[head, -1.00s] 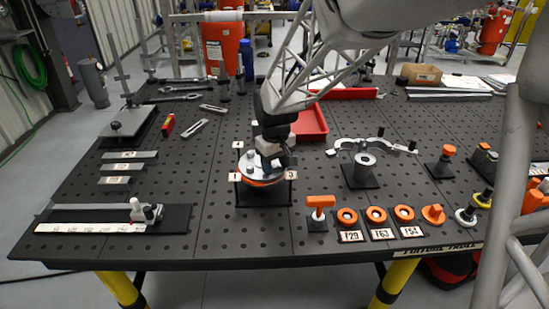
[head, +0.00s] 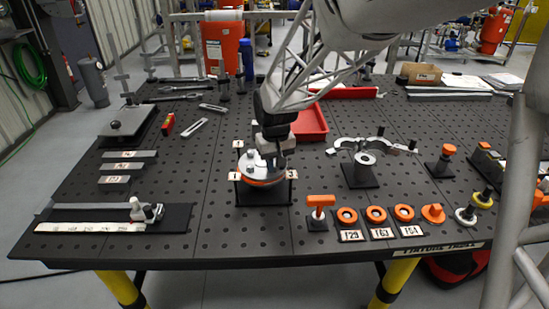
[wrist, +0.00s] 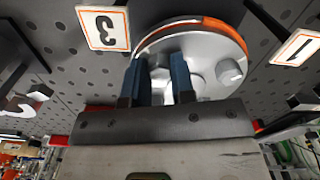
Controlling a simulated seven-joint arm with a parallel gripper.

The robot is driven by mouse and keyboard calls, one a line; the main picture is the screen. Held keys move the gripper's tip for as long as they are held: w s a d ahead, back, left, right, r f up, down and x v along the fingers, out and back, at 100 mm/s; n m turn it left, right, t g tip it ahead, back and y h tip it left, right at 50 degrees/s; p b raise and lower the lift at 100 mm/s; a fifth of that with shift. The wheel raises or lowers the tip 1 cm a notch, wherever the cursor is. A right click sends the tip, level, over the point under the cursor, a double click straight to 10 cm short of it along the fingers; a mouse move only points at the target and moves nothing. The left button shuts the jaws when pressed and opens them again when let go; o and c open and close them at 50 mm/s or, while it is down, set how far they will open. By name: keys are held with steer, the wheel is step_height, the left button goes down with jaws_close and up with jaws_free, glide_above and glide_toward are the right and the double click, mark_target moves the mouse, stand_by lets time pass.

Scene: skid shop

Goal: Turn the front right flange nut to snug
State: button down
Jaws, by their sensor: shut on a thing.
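The round grey flange (head: 254,183) with an orange band sits on a dark stand between number plates 1 (head: 234,176) and 3 (head: 291,174). My gripper (head: 274,168) points down onto the flange's right side. In the wrist view, the two blue fingers of my gripper (wrist: 158,82) are closed around a shiny metal nut (wrist: 160,87) on the flange (wrist: 208,55), near plate 3 (wrist: 103,29). Another stud with a nut (wrist: 229,71) stands free, toward plate 1 (wrist: 297,47).
An orange-handled tool (head: 319,204) and several orange rings (head: 376,214) stand to the right. A post on a base (head: 363,172) and a red tray (head: 312,124) are farther back.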

steer(key=c, duration=1)
jaws_free()
steer(key=shift+o, duration=0.2)
steer(key=shift+r, duration=0.1)
steer(key=shift+r, duration=3.85)
